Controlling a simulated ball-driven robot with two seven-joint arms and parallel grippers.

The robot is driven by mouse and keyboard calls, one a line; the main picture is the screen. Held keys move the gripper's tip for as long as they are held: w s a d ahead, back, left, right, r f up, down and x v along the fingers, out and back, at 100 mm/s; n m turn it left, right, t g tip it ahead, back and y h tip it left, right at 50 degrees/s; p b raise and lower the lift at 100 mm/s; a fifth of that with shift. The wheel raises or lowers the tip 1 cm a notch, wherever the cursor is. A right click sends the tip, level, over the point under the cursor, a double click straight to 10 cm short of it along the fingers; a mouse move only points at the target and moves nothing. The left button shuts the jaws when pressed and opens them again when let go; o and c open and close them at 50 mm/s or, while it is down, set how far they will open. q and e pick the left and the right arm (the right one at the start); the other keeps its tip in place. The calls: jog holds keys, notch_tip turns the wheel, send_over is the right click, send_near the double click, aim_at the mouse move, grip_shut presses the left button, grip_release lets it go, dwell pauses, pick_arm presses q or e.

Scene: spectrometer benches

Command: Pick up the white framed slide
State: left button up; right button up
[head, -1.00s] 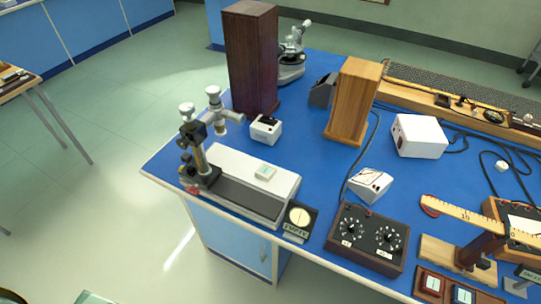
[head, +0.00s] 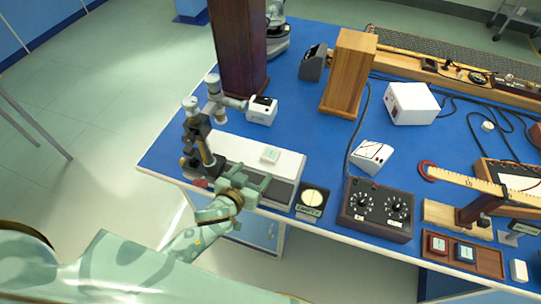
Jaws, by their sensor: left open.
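The white framed slide (head: 270,155), small with a pale greenish middle, lies flat on top of the long white instrument box (head: 232,150) near the bench's front left. My left gripper (head: 252,183), pale green, is open and empty at the front side of that box, nearer to me than the slide and a little left of it. It appears apart from the slide and hides part of the box's dark front. My right gripper does not show.
A round dial on a dark stand (head: 312,198) and a dark knob box (head: 377,210) are to the right. A tray with red and blue framed pieces (head: 487,262) lies at front right. The blue bench top (head: 318,150) is clear right of the slide.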

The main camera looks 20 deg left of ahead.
aim_at(267, 161)
pick_arm(q)
jog(key=shift+x, duration=1)
jog(key=shift+w+d+f, duration=0.15)
jog(key=shift+w, duration=0.15)
jog(key=x, duration=0.1)
jog(key=b+x, duration=0.1)
jog(key=x, duration=0.2)
jog(key=shift+s+d, duration=0.1)
jog(key=shift+d, duration=0.2)
jog(key=shift+w+f+b, duration=0.15)
jog(key=shift+w+b, duration=0.15)
jog(key=shift+w, duration=0.1)
jog(key=shift+s, duration=0.1)
jog(key=shift+c, duration=0.6)
jog(key=c, duration=1)
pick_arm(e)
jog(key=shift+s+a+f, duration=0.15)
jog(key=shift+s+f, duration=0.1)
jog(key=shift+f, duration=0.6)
